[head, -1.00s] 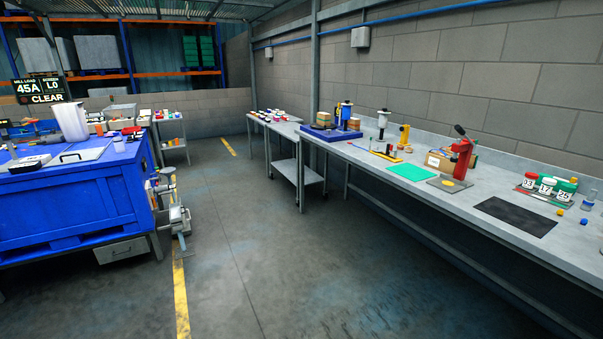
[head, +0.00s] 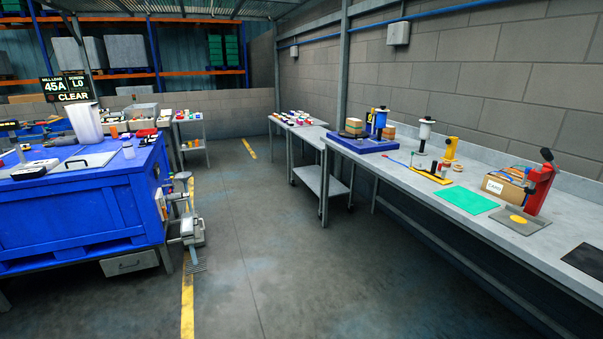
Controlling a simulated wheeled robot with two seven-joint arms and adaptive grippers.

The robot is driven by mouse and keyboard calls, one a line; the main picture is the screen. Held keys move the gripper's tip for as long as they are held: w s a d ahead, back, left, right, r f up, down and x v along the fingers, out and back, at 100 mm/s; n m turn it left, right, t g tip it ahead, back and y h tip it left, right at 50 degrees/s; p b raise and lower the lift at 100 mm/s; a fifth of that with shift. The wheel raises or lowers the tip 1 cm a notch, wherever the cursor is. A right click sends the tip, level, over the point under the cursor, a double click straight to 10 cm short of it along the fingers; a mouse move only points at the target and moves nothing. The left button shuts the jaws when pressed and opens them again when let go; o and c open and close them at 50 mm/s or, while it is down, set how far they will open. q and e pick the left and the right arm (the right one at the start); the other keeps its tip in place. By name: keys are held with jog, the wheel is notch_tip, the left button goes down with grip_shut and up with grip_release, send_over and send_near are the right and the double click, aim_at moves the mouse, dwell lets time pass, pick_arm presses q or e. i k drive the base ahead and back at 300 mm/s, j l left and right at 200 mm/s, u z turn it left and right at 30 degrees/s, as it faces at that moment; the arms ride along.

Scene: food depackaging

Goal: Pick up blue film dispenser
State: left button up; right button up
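An upright blue device (head: 377,122) with a yellow mark, which looks like the blue film dispenser, stands at the far part of the long right-hand bench (head: 465,182). It stands on or just behind a flat blue tray (head: 361,145), beside brown block-like items (head: 353,127). Its lower part is too small to make out. Neither of my grippers shows in the head view.
A white-topped device (head: 425,131), a yellow one (head: 450,148) and a red one (head: 541,184) stand nearer on the bench. A green mat (head: 466,200) lies in front. A blue crate table (head: 75,212) is at left. The floor (head: 270,265) between is clear.

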aim_at(381, 122)
jog(key=i+u, duration=0.15)
jog(key=i, duration=0.7)
jog(key=i+z, duration=0.3)
jog(key=i, duration=0.5)
jog(key=i+z, duration=0.4)
jog(key=i+j+z, duration=0.15)
jog(key=i+z, duration=0.25)
jog(key=i, duration=0.25)
jog(key=i+j+z, duration=0.25)
jog(key=i+z, duration=0.15)
jog(key=i+j+z, duration=0.4)
jog(key=i+j, duration=0.05)
jog(key=i, duration=0.05)
